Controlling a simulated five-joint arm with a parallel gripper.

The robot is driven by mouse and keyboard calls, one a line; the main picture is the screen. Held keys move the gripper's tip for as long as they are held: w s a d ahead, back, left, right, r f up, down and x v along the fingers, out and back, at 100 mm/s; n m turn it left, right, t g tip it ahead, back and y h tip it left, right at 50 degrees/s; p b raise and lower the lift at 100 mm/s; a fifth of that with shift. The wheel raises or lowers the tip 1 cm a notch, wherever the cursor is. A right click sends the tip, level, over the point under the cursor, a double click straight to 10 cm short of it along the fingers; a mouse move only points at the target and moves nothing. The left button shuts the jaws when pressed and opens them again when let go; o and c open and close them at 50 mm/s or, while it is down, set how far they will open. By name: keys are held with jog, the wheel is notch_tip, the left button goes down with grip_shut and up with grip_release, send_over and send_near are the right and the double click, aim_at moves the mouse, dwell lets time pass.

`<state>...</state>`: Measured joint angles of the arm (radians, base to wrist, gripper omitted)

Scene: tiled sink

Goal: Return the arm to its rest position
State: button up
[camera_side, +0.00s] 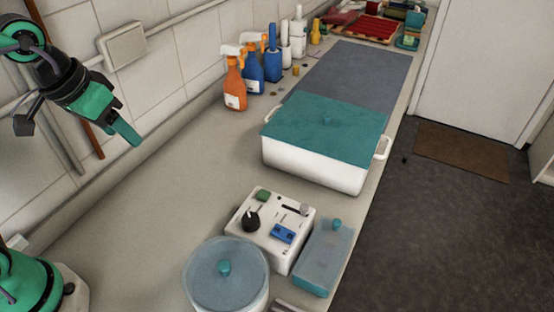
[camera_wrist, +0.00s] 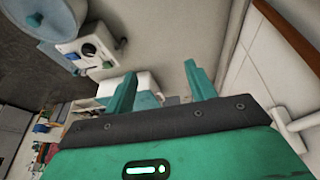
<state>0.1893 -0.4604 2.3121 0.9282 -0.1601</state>
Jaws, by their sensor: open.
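My gripper (camera_side: 124,134) is raised at the upper left of the side view, in front of the tiled wall and well above the counter. In the wrist view my gripper (camera_wrist: 160,90) shows two green fingers standing apart, with nothing held between them. My gripper touches nothing that I can see.
A white box with a teal lid (camera_side: 325,125), a control box (camera_side: 275,225), a round lidded pot (camera_side: 227,275) and a blue-lidded container (camera_side: 325,257) stand on the counter. Spray bottles (camera_side: 235,85) stand along the wall. The counter's left part (camera_side: 150,220) is bare.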

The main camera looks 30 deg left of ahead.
jog(key=s+a+t, duration=0.1)
jog(key=s+a, duration=0.4)
jog(key=shift+a+f+y, duration=0.15)
jog(key=shift+f+y, duration=0.05)
jog(key=shift+y, duration=0.2)
jog(key=shift+s, duration=0.1)
dwell(0.7)
